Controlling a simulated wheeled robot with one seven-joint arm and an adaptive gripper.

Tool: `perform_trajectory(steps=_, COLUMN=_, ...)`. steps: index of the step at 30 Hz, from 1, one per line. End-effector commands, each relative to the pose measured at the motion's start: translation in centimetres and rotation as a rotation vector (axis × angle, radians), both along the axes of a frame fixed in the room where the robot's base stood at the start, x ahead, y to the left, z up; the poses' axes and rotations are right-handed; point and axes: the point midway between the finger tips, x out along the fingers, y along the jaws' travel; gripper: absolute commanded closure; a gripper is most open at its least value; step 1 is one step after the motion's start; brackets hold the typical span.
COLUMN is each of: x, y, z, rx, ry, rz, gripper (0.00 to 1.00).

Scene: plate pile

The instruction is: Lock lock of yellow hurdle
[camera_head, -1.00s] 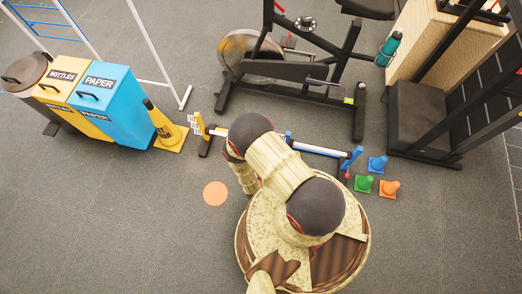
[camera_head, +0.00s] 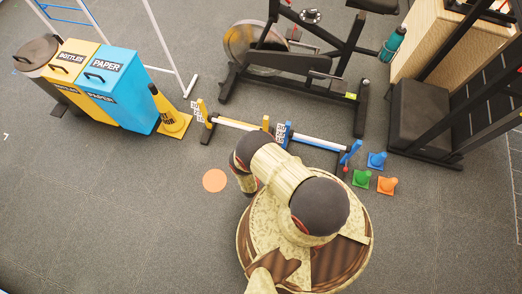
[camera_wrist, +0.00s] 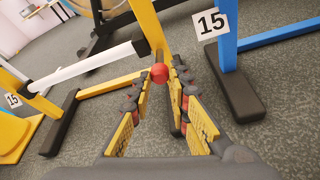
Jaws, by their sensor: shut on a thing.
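The yellow hurdle (camera_head: 236,124) stands on the floor beyond my arm, with yellow posts and a white bar. In the wrist view its near yellow post (camera_wrist: 148,22) rises at top centre, and its white bar (camera_wrist: 85,70) runs left. The lock's round red knob (camera_wrist: 159,74) sits by this post. My gripper (camera_wrist: 161,68) is shut on the knob, which shows between its fingertips. The gripper is hidden behind my arm in the head view. I cannot tell whether the lock is fastened.
A blue hurdle (camera_head: 318,143) stands right beside the yellow one; its blue post (camera_wrist: 228,45) is close right of my fingers. Small cones (camera_head: 362,179) lie right. Recycling bins (camera_head: 118,91), a yellow wet-floor cone (camera_head: 168,114) and an exercise bike (camera_head: 290,62) surround. Floor at left is clear.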

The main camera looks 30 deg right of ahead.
Motion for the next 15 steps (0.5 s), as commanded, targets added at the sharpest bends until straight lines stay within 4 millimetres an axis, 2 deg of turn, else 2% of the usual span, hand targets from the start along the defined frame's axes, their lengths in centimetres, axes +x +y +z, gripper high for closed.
perform_trajectory(steps=1, x=-0.91, y=-0.22, z=-0.28, rx=-0.002, ry=0.012, rz=-0.005, gripper=1.0)
perform_trajectory(steps=6, x=-1.02, y=-0.23, z=-0.31, rx=-0.003, ry=0.014, rz=-0.004, gripper=1.0)
perform_trajectory(steps=7, x=-1.03, y=-0.24, z=-0.32, rx=-0.003, ry=0.014, rz=-0.004, gripper=0.81)
perform_trajectory(steps=15, x=-0.81, y=-0.17, z=-0.28, rx=-0.002, ry=0.012, rz=-0.003, gripper=0.66)
